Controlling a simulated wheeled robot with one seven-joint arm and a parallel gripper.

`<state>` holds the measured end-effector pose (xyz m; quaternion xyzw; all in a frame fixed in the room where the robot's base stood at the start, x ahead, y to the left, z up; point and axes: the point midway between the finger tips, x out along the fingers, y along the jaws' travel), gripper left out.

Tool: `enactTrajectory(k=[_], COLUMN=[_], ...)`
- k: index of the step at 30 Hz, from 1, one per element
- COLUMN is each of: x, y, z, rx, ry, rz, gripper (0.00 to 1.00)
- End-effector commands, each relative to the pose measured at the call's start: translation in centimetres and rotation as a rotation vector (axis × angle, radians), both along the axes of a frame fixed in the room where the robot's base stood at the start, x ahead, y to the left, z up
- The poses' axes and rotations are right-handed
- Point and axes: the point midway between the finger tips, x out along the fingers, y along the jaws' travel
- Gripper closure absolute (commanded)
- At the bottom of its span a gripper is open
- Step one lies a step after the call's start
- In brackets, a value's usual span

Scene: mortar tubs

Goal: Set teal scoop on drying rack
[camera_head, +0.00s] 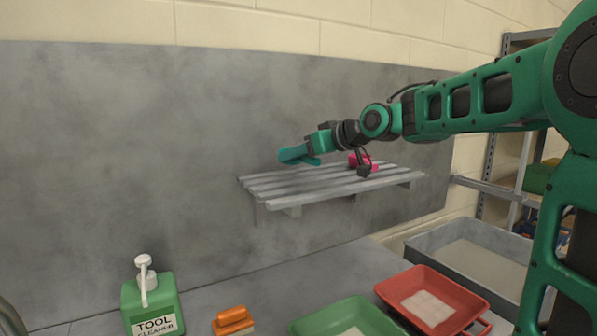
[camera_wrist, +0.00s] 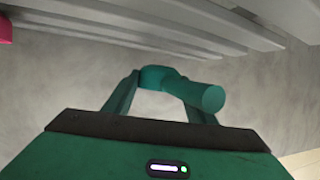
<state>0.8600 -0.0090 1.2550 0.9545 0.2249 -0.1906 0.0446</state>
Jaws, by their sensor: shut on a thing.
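The teal scoop (camera_head: 297,154) is held out at the end of my arm, over the left part of the grey slatted drying rack (camera_head: 290,197) on the wall. My gripper (camera_head: 318,145) is shut on it. In the wrist view the scoop (camera_wrist: 207,97) sits between the two fingers of my gripper (camera_wrist: 155,85), its round end toward the camera. The slats of the rack (camera_wrist: 150,22) cross the top of that view, apart from the scoop there. The scoop's far side is hidden.
A pink item (camera_head: 369,165) lies on the rack, partly behind my wrist. Below are a green cleaner bottle (camera_head: 165,299), an orange-handled tool (camera_head: 232,318), a green tub (camera_head: 347,316), a red tub (camera_head: 431,298) and a grey basin (camera_head: 470,250). The rack's left slats look bare.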

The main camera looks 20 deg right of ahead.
Motion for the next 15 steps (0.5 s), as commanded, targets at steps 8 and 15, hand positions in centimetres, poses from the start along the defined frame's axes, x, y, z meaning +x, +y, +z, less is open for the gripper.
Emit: enactTrajectory(k=[8, 15], x=[0.0, 0.0], y=[-0.2, -0.1], z=[-3.5, -3.7], rx=[0.001, 0.0], ry=[0.004, 0.0], rz=[-0.003, -0.002], gripper=[0.74, 0.74])
